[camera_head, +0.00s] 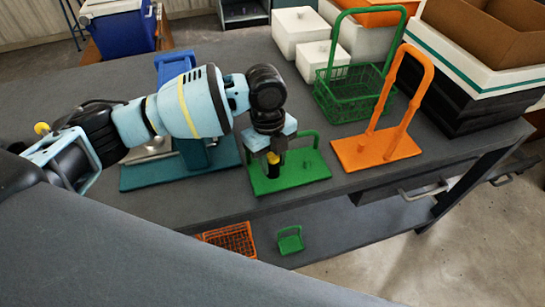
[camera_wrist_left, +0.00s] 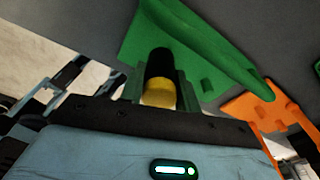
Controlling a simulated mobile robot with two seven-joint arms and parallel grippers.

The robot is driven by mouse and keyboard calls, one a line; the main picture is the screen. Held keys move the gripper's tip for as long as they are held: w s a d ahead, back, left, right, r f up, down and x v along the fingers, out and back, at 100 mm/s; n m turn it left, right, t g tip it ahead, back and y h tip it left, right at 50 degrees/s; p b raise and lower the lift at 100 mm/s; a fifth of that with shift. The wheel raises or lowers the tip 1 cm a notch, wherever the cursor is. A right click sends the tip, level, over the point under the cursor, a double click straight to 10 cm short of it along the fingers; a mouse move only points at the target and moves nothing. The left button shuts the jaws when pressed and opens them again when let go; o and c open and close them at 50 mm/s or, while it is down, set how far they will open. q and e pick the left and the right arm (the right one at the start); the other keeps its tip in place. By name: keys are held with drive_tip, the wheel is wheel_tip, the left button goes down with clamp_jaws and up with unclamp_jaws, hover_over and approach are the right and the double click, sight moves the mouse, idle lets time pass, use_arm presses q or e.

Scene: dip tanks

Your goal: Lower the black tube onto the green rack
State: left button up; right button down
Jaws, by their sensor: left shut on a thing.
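The black tube (camera_head: 272,170) has a yellow end and is held upright or nearly so. My left gripper (camera_head: 273,154) points down and is shut on it over the left part of the green rack. The green rack (camera_head: 306,175) is a flat plate with a raised handle and a short peg. The wrist view shows the black tube (camera_wrist_left: 159,63) with its yellow end between the fingers and the green rack (camera_wrist_left: 190,48) beyond. I cannot tell whether the tube touches the plate. My right gripper is not in view.
An orange rack (camera_head: 378,150) with a tall handle stands to the right. A green wire basket (camera_head: 352,98) and white boxes (camera_head: 298,30) are behind. A teal stand (camera_head: 140,178) is left. The grey table's front edge is close, with small baskets on a shelf below.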

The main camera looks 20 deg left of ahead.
use_arm(q)
drive_tip(key=shift+f, duration=0.25)
idle(0.6)
drive_tip(key=o, duration=1.2)
drive_tip(key=shift+o, duration=0.4)
drive_tip(key=o, duration=0.4)
drive_tip(key=shift+r, duration=0.1)
